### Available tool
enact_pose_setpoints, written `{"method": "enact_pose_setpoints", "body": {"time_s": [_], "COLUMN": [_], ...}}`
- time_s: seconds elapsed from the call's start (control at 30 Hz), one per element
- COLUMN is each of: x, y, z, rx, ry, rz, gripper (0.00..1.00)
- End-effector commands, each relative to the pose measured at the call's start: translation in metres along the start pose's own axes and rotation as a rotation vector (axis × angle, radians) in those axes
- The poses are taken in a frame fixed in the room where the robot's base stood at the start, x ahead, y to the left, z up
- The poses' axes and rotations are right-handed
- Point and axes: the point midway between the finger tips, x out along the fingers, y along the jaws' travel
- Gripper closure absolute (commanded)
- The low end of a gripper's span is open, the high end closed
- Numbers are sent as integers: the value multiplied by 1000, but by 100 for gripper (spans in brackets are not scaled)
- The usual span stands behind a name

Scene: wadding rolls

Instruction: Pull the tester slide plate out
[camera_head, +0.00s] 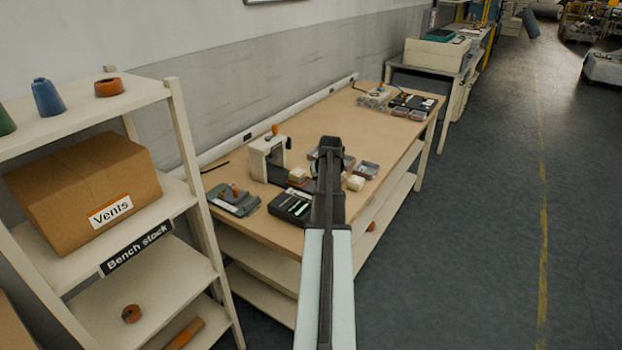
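The tester (262,160) is a small cream frame with an orange knob on top, standing on the wooden bench left of my arm. A dark flat part (281,181) extends from its base toward the right; it looks like the slide plate, but it is small and partly hidden by my arm. My gripper (330,150) is at the far end of my dark arm, over the bench to the right of the tester. Its fingers are too small and dark to tell whether they are open or hold anything.
A black tray (291,207) and a grey-green device (234,200) sit at the bench's near end. Cream blocks (356,183) and small grey bins (368,169) are near my gripper. A shelf (190,160) with a cardboard box (85,180) stands left. The bench middle beyond is clear.

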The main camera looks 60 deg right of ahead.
Motion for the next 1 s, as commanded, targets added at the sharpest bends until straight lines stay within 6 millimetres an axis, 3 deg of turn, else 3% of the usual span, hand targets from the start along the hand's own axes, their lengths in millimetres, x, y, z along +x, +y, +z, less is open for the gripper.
{"method": "enact_pose_setpoints", "body": {"time_s": [0.37, 0.4, 0.63, 1.0], "x": [-1, -1, -1, -7], "y": [3, 3, 3, 3], "z": [3, 3, 3, 3], "rx": [-1, -1, -1, 0], "ry": [0, 0, 0, 0], "rz": [0, 0, 0, 0], "gripper": [100, 72, 50, 50]}}
